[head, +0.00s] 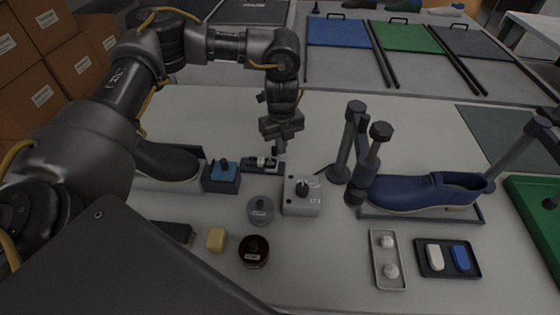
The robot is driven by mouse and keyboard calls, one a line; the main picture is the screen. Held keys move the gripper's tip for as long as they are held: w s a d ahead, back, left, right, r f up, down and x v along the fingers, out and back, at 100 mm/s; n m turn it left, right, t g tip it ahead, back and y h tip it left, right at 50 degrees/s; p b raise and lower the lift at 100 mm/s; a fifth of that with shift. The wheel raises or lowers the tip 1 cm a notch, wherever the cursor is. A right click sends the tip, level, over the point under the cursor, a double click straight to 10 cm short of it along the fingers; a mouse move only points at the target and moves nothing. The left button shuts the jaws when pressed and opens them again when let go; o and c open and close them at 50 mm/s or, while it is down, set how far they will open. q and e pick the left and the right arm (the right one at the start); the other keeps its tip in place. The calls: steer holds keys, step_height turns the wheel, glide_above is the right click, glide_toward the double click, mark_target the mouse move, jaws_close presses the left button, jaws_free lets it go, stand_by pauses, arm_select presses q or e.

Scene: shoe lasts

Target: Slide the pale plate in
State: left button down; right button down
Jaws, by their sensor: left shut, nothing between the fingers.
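My left gripper (279,150) points down over the middle of the table, its fingers shut and empty. Its tips are just above or behind a small dark holder (277,169) with pale and dark pieces in it; I cannot tell if they touch. I cannot tell for sure which thing is the pale plate. A pale strip (160,184) runs under the dark shoe (165,162) at the left, partly hidden by my left arm. My right gripper does not show.
Right of the holder stand a grey switch box (301,207) and a dark jointed post (345,150). A blue shoe (425,192) sits in a tray at right. A blue-topped block (222,182), round tins (260,210) and a yellow block (216,240) lie nearby. The table behind is clear.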

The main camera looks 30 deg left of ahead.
arm_select(q)
steer(key=shift+d, duration=0.1)
steer(key=shift+w+d, duration=0.2)
steer(key=shift+d, duration=0.05)
step_height(320, 180, up, 8)
steer(key=p, duration=0.7)
stand_by(0.5)
